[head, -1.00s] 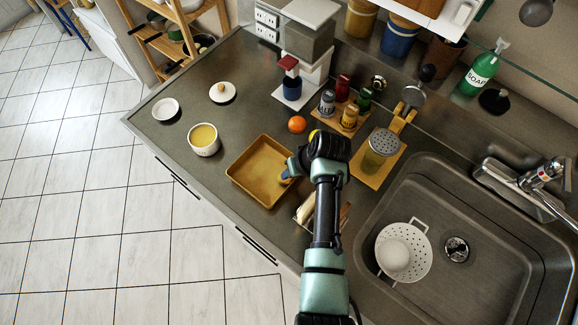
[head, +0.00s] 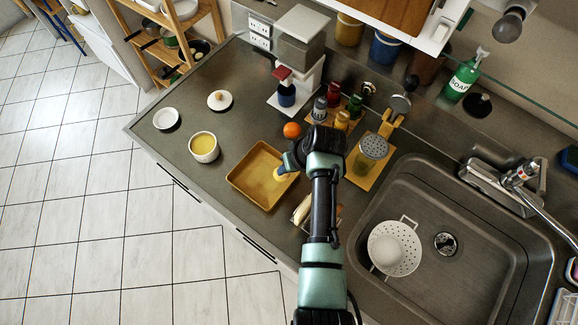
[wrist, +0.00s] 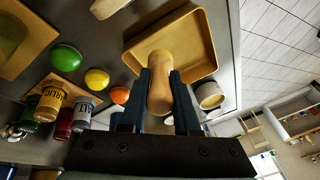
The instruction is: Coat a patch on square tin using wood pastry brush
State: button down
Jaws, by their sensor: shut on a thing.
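The square tin (head: 245,190) is a shallow tan-yellow tray on the counter, left of my arm in the head view. It also shows in the wrist view (wrist: 205,45). My gripper (head: 286,169) is over the tin's right side; its blue fingers also show in the wrist view (wrist: 160,88). They are shut on the wooden handle of the pastry brush (wrist: 160,70), which points into the tin. The bristles are hidden, so I cannot tell whether they touch the bottom. A pale yellow spot shows beside the fingertips in the head view.
A white pot of yellow liquid (head: 204,147) stands left of the tin; its lid (head: 219,100) and a white dish (head: 166,118) lie beyond. An orange (head: 292,130), spice jars (head: 341,120) and a grater on a board (head: 372,150) are near my arm. The sink (head: 470,270) is right.

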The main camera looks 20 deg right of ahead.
notch_tip(320, 180, up, 3)
jog(key=p, duration=0.3)
dwell(0.5)
jog(key=shift+a, duration=0.1)
dwell(0.3)
